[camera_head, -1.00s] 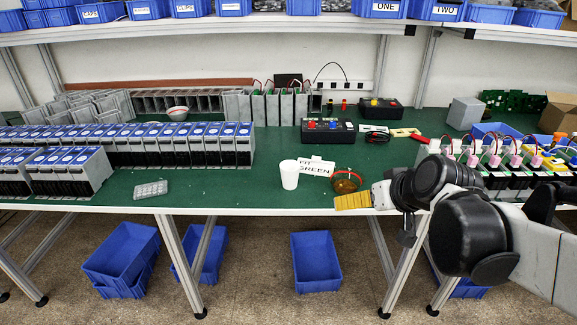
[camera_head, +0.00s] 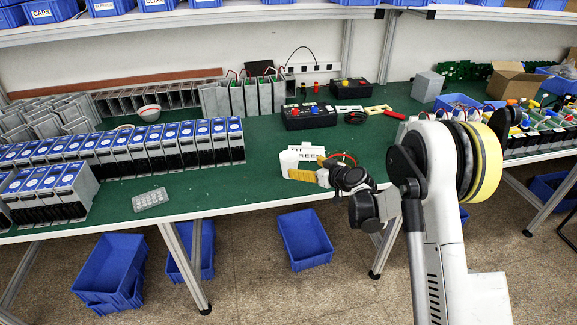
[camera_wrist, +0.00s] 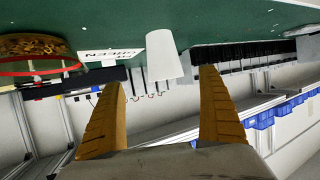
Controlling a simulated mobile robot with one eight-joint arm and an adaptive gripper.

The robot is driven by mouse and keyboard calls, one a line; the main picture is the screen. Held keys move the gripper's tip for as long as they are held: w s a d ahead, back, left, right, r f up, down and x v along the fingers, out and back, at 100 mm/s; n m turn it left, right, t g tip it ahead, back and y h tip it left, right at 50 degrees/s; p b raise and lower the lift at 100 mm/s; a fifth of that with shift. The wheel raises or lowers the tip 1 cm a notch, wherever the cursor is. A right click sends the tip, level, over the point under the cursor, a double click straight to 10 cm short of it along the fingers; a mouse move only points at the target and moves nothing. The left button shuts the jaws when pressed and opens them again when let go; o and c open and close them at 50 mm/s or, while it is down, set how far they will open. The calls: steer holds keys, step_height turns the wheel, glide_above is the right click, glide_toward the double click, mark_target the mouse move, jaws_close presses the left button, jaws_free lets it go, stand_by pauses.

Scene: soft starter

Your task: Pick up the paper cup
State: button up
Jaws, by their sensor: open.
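The white paper cup (camera_wrist: 163,57) stands on the green bench top, close ahead of my gripper in the wrist view. It lies in line with the gap between the fingertips and appears clear of both. My gripper (camera_wrist: 162,80) is open and empty, with its two yellow ridged fingers spread wider than the cup. In the head view the cup (camera_head: 288,161) is partly hidden by my gripper (camera_head: 300,175), which reaches in from the right, low over the bench's front edge.
A small sign (camera_wrist: 112,55) stands close beside the cup. Rows of blue-topped units (camera_head: 150,148) fill the bench's left side. A black box with knobs (camera_head: 309,117) sits behind.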

mark_target(295, 163)
steer(key=b+x, duration=0.1)
steer(key=x, duration=0.3)
steer(key=shift+w+a+f, duration=0.1)
steer(key=shift+f, duration=0.05)
steer(key=x, duration=0.1)
steer(key=b+x, duration=0.1)
steer(key=x, duration=0.2)
steer(key=shift+a+r+b, duration=0.25)
steer(key=shift+a+b, duration=0.1)
steer(key=shift+a, duration=0.15)
steer(key=shift+w+a+f, duration=0.1)
steer(key=shift+w+a, duration=0.15)
steer(key=shift+w, duration=0.15)
steer(key=c, duration=1.5)
